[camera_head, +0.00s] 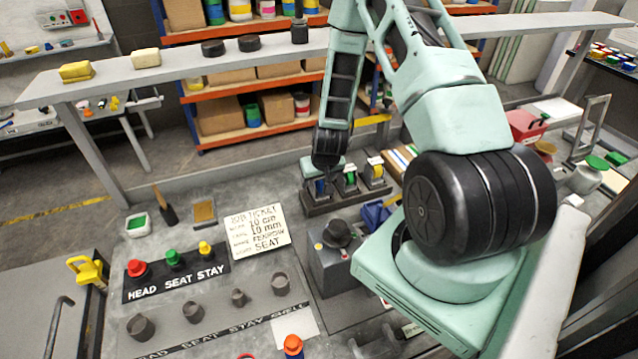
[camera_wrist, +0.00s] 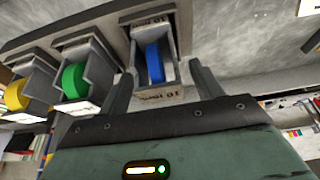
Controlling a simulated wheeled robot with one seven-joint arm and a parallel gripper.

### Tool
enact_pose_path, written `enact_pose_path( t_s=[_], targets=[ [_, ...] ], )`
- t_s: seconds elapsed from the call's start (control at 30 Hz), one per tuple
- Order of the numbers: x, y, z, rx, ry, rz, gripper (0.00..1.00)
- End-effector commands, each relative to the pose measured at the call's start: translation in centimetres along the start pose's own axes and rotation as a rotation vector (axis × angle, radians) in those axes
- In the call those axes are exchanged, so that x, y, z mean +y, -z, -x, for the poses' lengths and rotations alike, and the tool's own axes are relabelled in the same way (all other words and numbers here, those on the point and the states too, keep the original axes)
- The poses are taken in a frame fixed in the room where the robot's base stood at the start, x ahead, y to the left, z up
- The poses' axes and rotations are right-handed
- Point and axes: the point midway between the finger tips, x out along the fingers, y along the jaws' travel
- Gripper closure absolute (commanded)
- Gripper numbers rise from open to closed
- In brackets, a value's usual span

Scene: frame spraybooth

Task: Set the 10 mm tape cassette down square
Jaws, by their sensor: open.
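The 10 mm tape cassette (camera_wrist: 157,62) is a grey open-topped case with a blue tape roll; its label reads 10 upside down in the wrist view. It stands at the left end of the dark cassette rack (camera_head: 345,202), where its blue roll (camera_head: 321,187) shows in the head view. My gripper (camera_wrist: 163,85) is open, with one finger on each side of the cassette. Whether either finger touches it, I cannot tell. In the head view my gripper (camera_head: 326,168) is directly above the cassette and partly hides it. The cassette's underside is hidden.
Beside it stand a green-roll cassette (camera_head: 350,178) and a yellow-roll cassette (camera_head: 376,171). A white job ticket (camera_head: 257,231) lies left of the rack. A grey block with a dark knob (camera_head: 336,260) stands in front. Blue items (camera_head: 376,214) lie close to the rack's right.

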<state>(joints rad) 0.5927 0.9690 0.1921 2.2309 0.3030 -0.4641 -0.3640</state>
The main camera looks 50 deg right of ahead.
Motion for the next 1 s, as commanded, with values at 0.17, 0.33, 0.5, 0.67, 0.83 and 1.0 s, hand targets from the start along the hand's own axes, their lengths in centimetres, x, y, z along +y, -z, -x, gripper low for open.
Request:
enact_pose_path(
  t_s=[0.17,0.33,0.5,0.67,0.83,1.0],
  targets=[
    [0.0,0.0,-0.1,0.0,0.0,0.0,0.35],
    [0.0,0.0,-0.1,0.0,0.0,0.0,0.62],
    [0.0,0.0,-0.1,0.0,0.0,0.0,0.85],
    [0.0,0.0,-0.1,0.001,0.0,0.001,0.85],
    [0.0,0.2,0.2,0.002,0.0,0.001,0.85],
    [0.0,0.7,1.2,0.003,0.0,0.003,0.85]
  ],
)
